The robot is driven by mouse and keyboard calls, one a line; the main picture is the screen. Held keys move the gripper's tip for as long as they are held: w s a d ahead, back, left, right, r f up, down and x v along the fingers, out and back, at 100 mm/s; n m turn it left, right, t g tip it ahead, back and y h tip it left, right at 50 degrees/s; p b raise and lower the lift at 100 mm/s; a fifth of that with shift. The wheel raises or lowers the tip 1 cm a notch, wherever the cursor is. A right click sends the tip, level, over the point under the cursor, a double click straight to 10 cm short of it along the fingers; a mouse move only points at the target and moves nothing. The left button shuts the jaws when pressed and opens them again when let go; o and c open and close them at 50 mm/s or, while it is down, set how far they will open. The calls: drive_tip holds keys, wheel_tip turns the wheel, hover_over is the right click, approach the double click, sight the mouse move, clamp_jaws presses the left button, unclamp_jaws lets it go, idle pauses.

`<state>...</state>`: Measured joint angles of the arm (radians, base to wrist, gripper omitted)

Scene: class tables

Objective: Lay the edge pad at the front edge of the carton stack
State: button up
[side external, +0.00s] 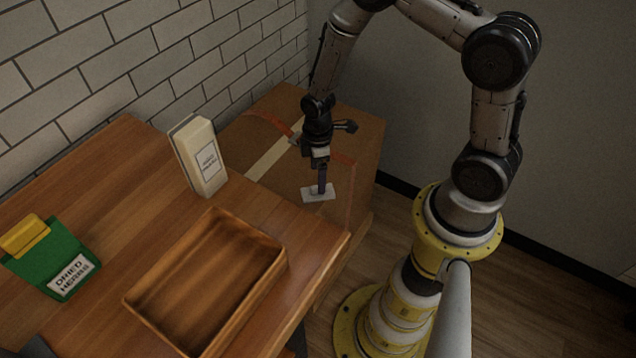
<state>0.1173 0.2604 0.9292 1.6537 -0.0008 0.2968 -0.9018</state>
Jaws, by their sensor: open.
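A small flat white piece, which looks like the edge pad (313,195), lies on the top of the brown carton stack (364,145). It is on the near part of the carton top, close to where the wooden table cuts across the view. My gripper (321,190) points down with its fingertips right at the pad. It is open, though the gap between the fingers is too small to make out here. Whether the fingers touch the pad cannot be told. A pale tape strip and reddish bands run over the carton top.
A wooden table (120,180) fills the left. On it are an empty wooden tray (205,285), a cream labelled box (202,158) and a green dried herbs packet (58,262) with a yellow top. A brick wall stands behind. The cream box is closest to the cartons.

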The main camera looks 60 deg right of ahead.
drive_tip(key=s+a+r+m+t, duration=0.1)
drive_tip(key=s+r+m, duration=0.1)
drive_tip(key=r, duration=1)
drive_tip(key=s+a+r+m+t, duration=0.1)
drive_tip(key=s+r+m+t, duration=0.1)
drive_tip(key=r, duration=1)
drive_tip(key=s+a+r+m+t, duration=0.2)
drive_tip(key=s+r+m, duration=0.3)
drive_tip(key=s+r, duration=0.5)
drive_tip(key=s, duration=0.3)
drive_tip(key=shift+s+t, duration=0.3)
drive_tip(key=shift+s, duration=0.05)
